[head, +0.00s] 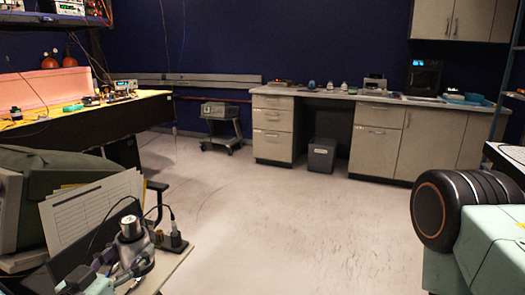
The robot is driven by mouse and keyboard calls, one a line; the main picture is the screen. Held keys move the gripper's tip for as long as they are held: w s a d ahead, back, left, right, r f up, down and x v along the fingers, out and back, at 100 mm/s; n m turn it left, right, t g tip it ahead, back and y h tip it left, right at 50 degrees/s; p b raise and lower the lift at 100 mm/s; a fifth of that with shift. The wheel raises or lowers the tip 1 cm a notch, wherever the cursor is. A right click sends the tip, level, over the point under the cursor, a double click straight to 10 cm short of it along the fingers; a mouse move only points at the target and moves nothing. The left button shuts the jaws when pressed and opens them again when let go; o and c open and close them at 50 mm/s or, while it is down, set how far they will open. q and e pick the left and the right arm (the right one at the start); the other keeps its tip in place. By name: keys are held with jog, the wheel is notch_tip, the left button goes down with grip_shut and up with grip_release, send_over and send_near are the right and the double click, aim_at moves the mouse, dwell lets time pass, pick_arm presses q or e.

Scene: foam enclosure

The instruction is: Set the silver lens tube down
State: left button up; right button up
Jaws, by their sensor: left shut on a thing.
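The silver lens tube (131,229) is a short metallic cylinder with a dark round top, upright at the lower left of the head view. My left gripper (126,262) comes in from the lower left and is shut on it. The tube is over or at the near side of a small light-topped table (168,268). Its lower part is hidden by the gripper, so I cannot tell whether it touches the tabletop. My right gripper is not in view.
A black device with a cable (173,241) stands close right of the tube. Printed sheets (92,212) stand upright behind it, with a grey-green bulky case (55,172) at the left. Open floor (290,225) lies right of the table. A long counter (345,95) lines the back wall.

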pick_arm(q)
jog(key=s+d+f+m+g+h, duration=0.1)
jog(key=s+d+f+m+h, duration=0.2)
jog(key=s+d, duration=0.5)
notch_tip(320, 180, down, 2)
jog(key=shift+s+d+g+h, duration=0.35)
jog(key=shift+s+h, duration=0.25)
jog(key=shift+h, duration=0.1)
jog(key=shift+d, duration=0.1)
